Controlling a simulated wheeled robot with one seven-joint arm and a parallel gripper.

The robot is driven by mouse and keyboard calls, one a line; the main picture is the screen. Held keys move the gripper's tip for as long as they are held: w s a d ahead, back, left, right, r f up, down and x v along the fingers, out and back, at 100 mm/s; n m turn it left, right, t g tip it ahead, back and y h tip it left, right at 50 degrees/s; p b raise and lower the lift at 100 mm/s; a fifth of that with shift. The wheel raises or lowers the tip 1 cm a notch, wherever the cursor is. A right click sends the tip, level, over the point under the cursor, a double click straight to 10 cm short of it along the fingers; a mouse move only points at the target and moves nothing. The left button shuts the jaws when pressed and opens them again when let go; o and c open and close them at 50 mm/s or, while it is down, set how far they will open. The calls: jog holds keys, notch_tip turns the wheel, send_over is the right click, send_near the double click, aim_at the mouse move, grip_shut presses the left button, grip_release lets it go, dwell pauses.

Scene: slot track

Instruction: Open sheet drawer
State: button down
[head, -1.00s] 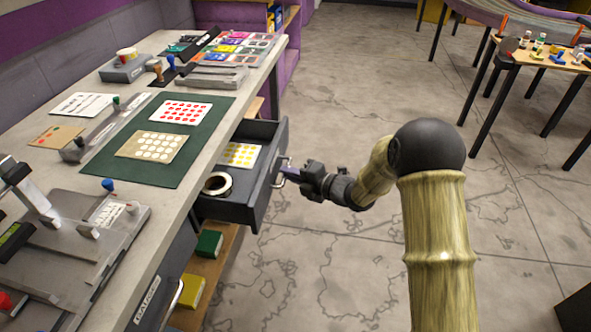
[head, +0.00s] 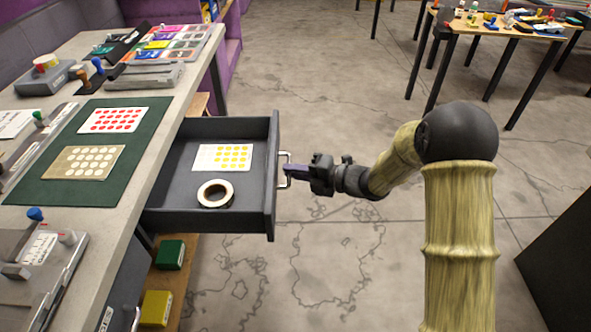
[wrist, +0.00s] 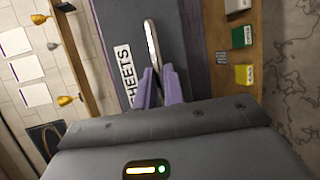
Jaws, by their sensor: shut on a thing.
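The sheet drawer (head: 184,195) is a dark grey drawer standing well out from under the workbench in the head view. A sheet of yellow dots (head: 223,158) and a round tape roll (head: 215,193) lie in it. Its metal handle (head: 285,170) is on the drawer front. My gripper (head: 290,171) is shut on the handle, with its purple fingers around the bar. In the wrist view my gripper (wrist: 160,88) holds the handle (wrist: 152,45) beside a white label reading "SHEETS" (wrist: 128,75).
The workbench (head: 150,150) is at the left, with a green mat (head: 50,195) and dotted sheets on it. Green (head: 169,254) and yellow (head: 155,308) boxes sit on a low shelf below. Open floor lies right of the drawer. A table (head: 500,28) stands at the back right.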

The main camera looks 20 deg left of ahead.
jog(key=c, duration=1.5)
grip_release()
jog(key=shift+d, duration=0.1)
jog(key=d+r+p, duration=0.1)
jog(key=d+r, duration=0.2)
jog(key=d, duration=1.4)
jog(key=shift+p, duration=0.3)
jog(key=shift+w+r, duration=0.15)
